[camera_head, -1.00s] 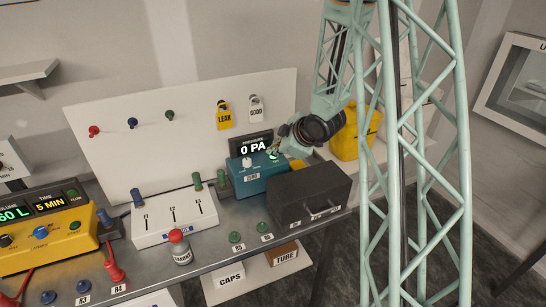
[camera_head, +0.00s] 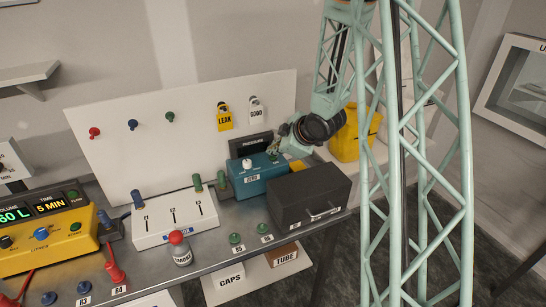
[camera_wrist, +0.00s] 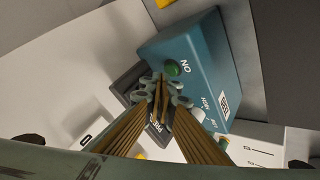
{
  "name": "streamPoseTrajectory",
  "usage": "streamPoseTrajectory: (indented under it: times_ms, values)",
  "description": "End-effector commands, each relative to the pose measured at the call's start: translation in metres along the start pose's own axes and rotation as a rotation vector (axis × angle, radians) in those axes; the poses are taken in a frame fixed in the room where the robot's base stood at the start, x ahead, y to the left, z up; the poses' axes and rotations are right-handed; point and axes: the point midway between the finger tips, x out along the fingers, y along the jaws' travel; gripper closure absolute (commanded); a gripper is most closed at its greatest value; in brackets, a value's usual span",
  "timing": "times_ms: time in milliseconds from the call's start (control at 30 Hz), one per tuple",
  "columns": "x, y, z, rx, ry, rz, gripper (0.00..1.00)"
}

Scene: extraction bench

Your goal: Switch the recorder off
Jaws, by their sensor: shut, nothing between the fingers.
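The recorder appears to be the blue box (camera_head: 256,183) on the bench, with a white knob on top; it also shows in the wrist view (camera_wrist: 205,60). Its round green button (camera_wrist: 172,67) sits beside the word ON and looks dark green, unlit. The pressure display (camera_head: 251,143) behind the box is dark, with no reading. My gripper (camera_head: 277,156) is shut and empty over the box's right end. In the wrist view my gripper (camera_wrist: 161,88) has its fingertips right by the green button; I cannot tell whether they touch it.
A black case (camera_head: 309,195) stands close in front and to the right of the box. A yellow container (camera_head: 346,140) is behind my wrist. A white panel with tags (camera_head: 225,117) rises behind. A white slider box (camera_head: 172,217) stands to the left.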

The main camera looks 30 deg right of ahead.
Motion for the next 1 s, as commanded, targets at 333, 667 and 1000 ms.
streamPoseTrajectory:
  times_ms: [333, 667, 1000]
  values:
    - [-0.004, 0.003, -0.003, 0.0, 0.0, 0.0, 1.0]
    - [-0.005, 0.004, -0.004, 0.0, 0.0, 0.0, 1.0]
    - [-0.019, 0.014, -0.014, -0.001, 0.0, 0.0, 1.0]
